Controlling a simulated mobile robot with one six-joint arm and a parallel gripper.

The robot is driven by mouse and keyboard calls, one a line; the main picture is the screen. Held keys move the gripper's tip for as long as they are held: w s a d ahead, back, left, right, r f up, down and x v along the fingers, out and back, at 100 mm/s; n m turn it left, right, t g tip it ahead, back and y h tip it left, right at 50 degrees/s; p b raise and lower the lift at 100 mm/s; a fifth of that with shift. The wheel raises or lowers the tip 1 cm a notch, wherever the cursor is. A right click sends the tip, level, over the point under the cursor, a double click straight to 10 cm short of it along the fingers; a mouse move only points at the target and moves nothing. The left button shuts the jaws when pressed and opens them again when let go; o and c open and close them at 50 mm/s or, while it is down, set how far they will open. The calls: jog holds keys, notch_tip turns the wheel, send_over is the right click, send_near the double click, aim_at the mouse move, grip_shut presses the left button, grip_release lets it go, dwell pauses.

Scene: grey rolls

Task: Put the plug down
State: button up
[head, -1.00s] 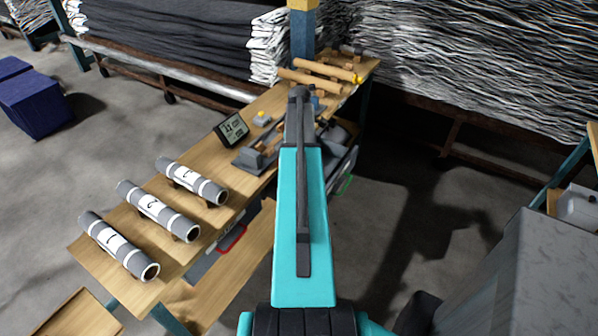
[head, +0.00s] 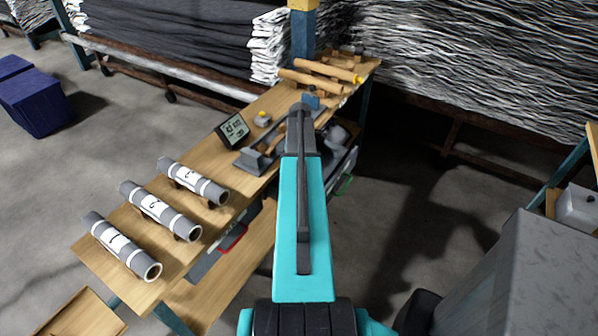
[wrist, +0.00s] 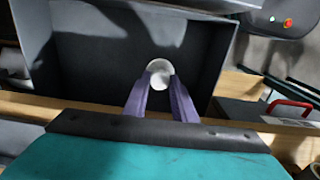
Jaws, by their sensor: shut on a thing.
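In the wrist view, my gripper (wrist: 159,78) has its two purple fingers on either side of a round, pale plug (wrist: 165,63). It is shut on the plug, which shows its flat round face. The plug is over an open dark grey bin (wrist: 75,65). I cannot tell how high it is above the bin's floor, or whether it touches it. In the head view, my turquoise arm hides the gripper and the plug.
Several grey rolls, one a banded roll (head: 158,212), lie on the wooden bench (head: 120,255). A small display (head: 232,129) and a grey fixture (head: 255,162) stand behind them. Brown tubes (head: 320,83) lie at the far end. A red handle (wrist: 291,103) is right of the bin.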

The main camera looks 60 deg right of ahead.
jog(key=shift+f, duration=1.15)
jog(key=shift+f, duration=0.1)
jog(key=o, duration=0.8)
jog(key=shift+o, duration=0.2)
notch_tip(320, 180, up, 12)
jog(key=b, duration=0.3)
dwell(0.3)
jog(key=shift+r, duration=0.2)
